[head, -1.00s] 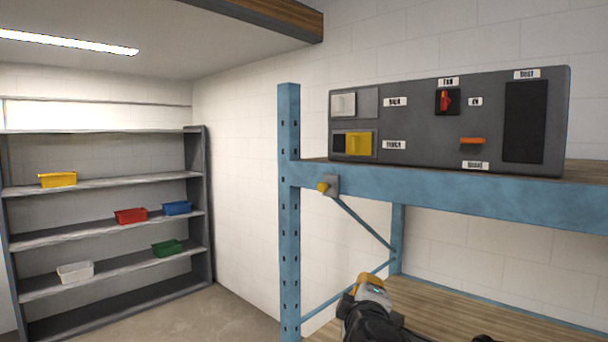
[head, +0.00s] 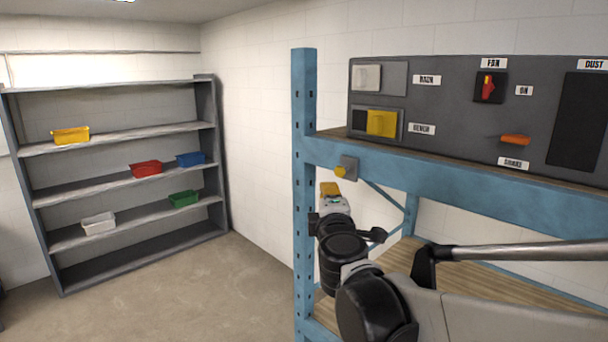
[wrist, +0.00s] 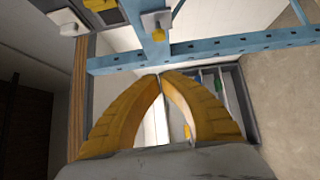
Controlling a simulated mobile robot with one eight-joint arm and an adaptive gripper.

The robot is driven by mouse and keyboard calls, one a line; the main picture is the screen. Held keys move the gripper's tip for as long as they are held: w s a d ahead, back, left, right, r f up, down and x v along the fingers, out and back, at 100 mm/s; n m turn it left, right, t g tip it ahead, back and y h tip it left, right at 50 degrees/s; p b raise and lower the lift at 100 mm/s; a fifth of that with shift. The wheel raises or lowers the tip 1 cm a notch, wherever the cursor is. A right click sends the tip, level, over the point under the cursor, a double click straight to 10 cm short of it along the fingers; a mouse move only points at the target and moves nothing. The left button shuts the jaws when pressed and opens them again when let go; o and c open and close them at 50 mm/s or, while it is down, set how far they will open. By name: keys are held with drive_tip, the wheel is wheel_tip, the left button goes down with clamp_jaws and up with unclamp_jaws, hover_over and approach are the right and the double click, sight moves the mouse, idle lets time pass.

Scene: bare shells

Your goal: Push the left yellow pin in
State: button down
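The yellow pin (head: 341,171) sticks out of a small grey plate (head: 349,165) at the left end of the blue beam, beside the upright post. It is the only such pin I see. It also shows in the wrist view as a yellow knob (wrist: 159,34) at top centre. My gripper (head: 330,187) is just below and left of the pin in the head view. In the wrist view my yellow fingers (wrist: 160,76) meet at their tips, with nothing held between them. The tips point toward the beam and appear apart from the pin.
A grey control panel (head: 460,110) with a yellow slider (head: 381,123), a red switch (head: 488,88) and an orange lever (head: 515,140) stands on the rack above. The blue post (head: 304,200) is close to my arm. Dark shelving (head: 130,190) with coloured bins stands at the far left.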

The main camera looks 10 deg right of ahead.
sight(341, 171)
drive_tip(key=w+d+p, duration=0.3)
drive_tip(key=w+d, duration=0.1)
drive_tip(key=w, duration=0.8)
drive_tip(key=shift+w+d+r, duration=0.15)
drive_tip(key=shift+w+d, duration=0.05)
drive_tip(key=shift+w, duration=0.05)
drive_tip(key=shift+w+d+b, duration=0.2)
drive_tip(key=shift+w+d, duration=0.35)
drive_tip(key=shift+d, duration=0.2)
drive_tip(key=shift+w+d+b, duration=0.15)
drive_tip(key=shift+w+d, duration=0.35)
drive_tip(key=shift+d, duration=0.25)
drive_tip(key=shift+s+a, duration=0.1)
drive_tip(key=shift+r, duration=0.1)
